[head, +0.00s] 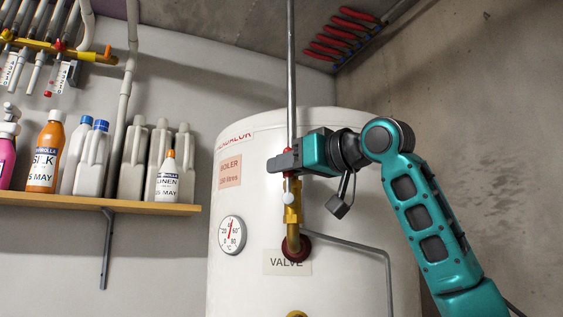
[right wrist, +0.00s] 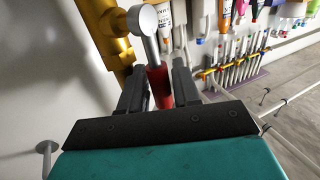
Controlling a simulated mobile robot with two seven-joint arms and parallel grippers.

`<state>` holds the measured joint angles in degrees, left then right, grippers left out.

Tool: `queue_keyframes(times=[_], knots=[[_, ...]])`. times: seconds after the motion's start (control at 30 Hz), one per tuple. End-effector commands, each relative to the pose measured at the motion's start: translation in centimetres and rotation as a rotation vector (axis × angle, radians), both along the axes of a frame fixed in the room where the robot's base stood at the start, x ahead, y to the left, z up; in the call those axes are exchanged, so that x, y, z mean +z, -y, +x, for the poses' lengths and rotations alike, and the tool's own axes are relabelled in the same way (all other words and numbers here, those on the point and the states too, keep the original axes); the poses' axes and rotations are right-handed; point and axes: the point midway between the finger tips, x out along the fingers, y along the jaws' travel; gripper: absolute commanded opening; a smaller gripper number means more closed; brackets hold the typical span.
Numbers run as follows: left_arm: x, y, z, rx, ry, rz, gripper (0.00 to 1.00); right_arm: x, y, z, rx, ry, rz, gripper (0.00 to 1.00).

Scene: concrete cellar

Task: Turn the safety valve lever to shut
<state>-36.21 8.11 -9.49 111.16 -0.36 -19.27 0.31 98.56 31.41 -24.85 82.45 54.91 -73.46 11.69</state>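The safety valve is a brass body (head: 292,214) on the front of the white boiler, above a "VALVE" label. Its red lever (head: 291,184) points up along the grey pipe from a pale round pivot (head: 288,199). My right gripper (head: 284,162) is at the lever's upper part and hides some of it. In the right wrist view the red lever (right wrist: 160,87) lies between the two dark fingers, which look closed on it. The grey pivot head (right wrist: 149,20) and the brass body (right wrist: 104,32) show beyond. My left gripper is not in view.
The boiler (head: 330,290) has a dial gauge (head: 232,235) at left. A grey pipe (head: 291,70) rises close by the gripper, and a thin pipe (head: 360,249) bends down at right. A wooden shelf (head: 95,203) with several bottles is at left.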

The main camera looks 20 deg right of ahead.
Motion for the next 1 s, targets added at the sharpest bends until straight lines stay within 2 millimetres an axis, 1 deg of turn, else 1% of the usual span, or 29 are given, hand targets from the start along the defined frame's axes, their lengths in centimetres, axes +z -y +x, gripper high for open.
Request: queue_keyframes(times=[0.03, 0.17, 0.47, 0.8, 1.0], knots=[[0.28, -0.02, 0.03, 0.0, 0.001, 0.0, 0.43, 0.11, -0.24, 0.51, 0.001, -0.001, 0.001, 0.32], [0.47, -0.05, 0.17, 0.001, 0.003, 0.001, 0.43, 0.04, -0.47, 1.23, -0.001, 0.0, 0.001, 0.32], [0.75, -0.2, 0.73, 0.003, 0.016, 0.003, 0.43, -0.02, -0.56, 1.39, -0.001, 0.001, 0.0, 0.32], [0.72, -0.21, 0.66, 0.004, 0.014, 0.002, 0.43, 0.0, -0.52, 1.36, -0.001, 0.001, 0.0, 0.0], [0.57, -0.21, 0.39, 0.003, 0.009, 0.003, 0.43, 0.01, -0.51, 1.35, -0.001, 0.001, 0.0, 0.0]])
